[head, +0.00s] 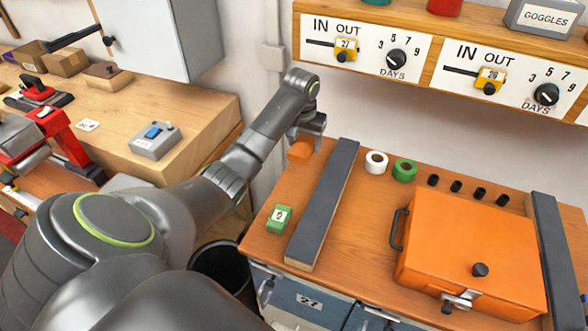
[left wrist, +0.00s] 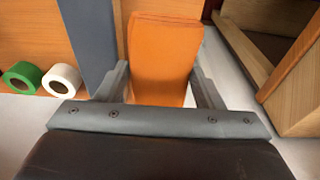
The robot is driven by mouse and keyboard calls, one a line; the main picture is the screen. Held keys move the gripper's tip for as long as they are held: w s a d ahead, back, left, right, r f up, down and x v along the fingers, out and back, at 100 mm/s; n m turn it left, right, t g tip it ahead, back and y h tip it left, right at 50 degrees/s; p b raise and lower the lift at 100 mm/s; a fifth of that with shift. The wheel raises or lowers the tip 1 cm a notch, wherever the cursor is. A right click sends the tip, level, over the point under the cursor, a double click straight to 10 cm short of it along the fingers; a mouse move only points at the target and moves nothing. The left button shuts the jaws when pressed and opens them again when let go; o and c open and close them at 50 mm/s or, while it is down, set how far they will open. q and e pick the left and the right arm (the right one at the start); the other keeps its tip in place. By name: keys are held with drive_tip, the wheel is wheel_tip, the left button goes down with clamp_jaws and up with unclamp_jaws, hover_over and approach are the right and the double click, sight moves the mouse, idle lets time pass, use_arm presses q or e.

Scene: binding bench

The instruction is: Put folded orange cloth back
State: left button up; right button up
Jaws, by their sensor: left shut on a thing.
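The folded orange cloth (head: 300,150) is in my left gripper (head: 308,136), at the back left corner of the wooden bench top (head: 372,235). In the left wrist view the orange cloth (left wrist: 163,58) stands between the two fingers of my left gripper (left wrist: 163,82), which are shut on its sides. I cannot tell whether the cloth touches the bench top. My right gripper is not in view.
A dark grey bar (head: 325,200) lies just right of the cloth. A shelf (head: 440,45) with dials hangs behind.

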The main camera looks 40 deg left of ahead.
use_arm(q)
hover_over(305, 173)
drive_tip(key=f, duration=0.3)
drive_tip(key=f+p, duration=0.1)
drive_tip(key=f, duration=0.1)
drive_tip(key=shift+s+d+f, duration=0.2)
drive_tip(key=shift+s+f, duration=0.05)
drive_tip(key=shift+s, duration=0.1)
wheel_tip(305, 173, down, 4)
drive_tip(key=shift+a+r, duration=0.1)
drive_tip(key=shift+f, duration=0.4)
drive_tip(key=o, duration=0.6)
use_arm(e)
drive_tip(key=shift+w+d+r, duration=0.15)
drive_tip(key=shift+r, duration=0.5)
use_arm(q)
drive_tip(key=shift+r, duration=0.5)
drive_tip(key=r, duration=0.3)
drive_tip(key=s+r, duration=0.1)
drive_tip(key=r, duration=0.7)
drive_tip(key=shift+s+d+r, duration=0.15)
drive_tip(key=shift+s+d, duration=0.05)
drive_tip(key=shift+s, duration=0.2)
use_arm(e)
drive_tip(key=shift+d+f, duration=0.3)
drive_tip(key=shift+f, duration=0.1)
